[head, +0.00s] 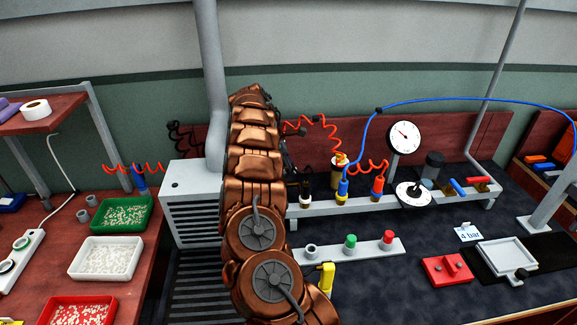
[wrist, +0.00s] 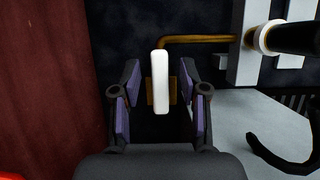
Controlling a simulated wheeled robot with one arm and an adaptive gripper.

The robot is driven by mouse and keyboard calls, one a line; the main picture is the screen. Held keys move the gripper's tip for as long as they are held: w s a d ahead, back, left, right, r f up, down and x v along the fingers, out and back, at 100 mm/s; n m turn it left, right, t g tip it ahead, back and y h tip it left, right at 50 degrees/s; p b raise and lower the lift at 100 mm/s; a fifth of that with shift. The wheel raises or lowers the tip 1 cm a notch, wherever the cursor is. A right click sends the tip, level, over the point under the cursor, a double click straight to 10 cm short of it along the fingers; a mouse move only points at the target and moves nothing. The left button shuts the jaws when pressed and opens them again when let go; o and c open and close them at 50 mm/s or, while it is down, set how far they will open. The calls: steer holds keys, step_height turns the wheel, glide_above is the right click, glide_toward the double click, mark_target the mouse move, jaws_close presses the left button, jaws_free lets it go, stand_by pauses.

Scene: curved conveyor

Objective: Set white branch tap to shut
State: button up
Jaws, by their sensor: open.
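In the wrist view the white tap handle (wrist: 160,80) is a slim white bar, upright in the picture, in front of a small brass body (wrist: 150,92). A thin brass pipe (wrist: 200,39) runs from behind its top to the right. My gripper (wrist: 160,88) is open, with one purple-padded finger on each side of the handle. Gaps show between the handle and both pads. In the head view my arm hides the white tap and most of my gripper.
A blue tap handle (head: 458,187) and a red one (head: 481,180) sit right of the pressure gauge (head: 404,137). Coloured hose connectors stand on the grey manifold rail (head: 320,208). A grey vented box (head: 190,190) stands left of my arm. A black hook (wrist: 280,155) shows at lower right.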

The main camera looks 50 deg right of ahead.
jaws_close()
steer(key=shift+m, duration=0.3)
steer(key=m, duration=0.1)
steer(key=m+y, duration=0.1)
steer(key=shift+s+a+m+g, duration=0.25)
steer(key=shift+s+m+g, duration=0.05)
steer(key=shift+g, duration=0.1)
steer(key=shift+a+m+y+p, duration=0.65)
steer(key=shift+m+y+p, duration=0.3)
steer(key=shift+m+p, duration=1.2)
steer(key=shift+a+m+y+p, duration=0.8)
steer(key=shift+m+p, duration=0.6)
steer(key=shift+m, duration=1.4)
steer(key=shift+a+m+y+p, duration=0.55)
steer(key=shift+m+y+p, duration=0.5)
steer(key=shift+m+p, duration=1.1)
steer(key=shift+f+m+b, duration=0.1)
steer(key=shift+m+b, duration=0.25)
steer(key=shift+m, duration=0.05)
jaws_free()
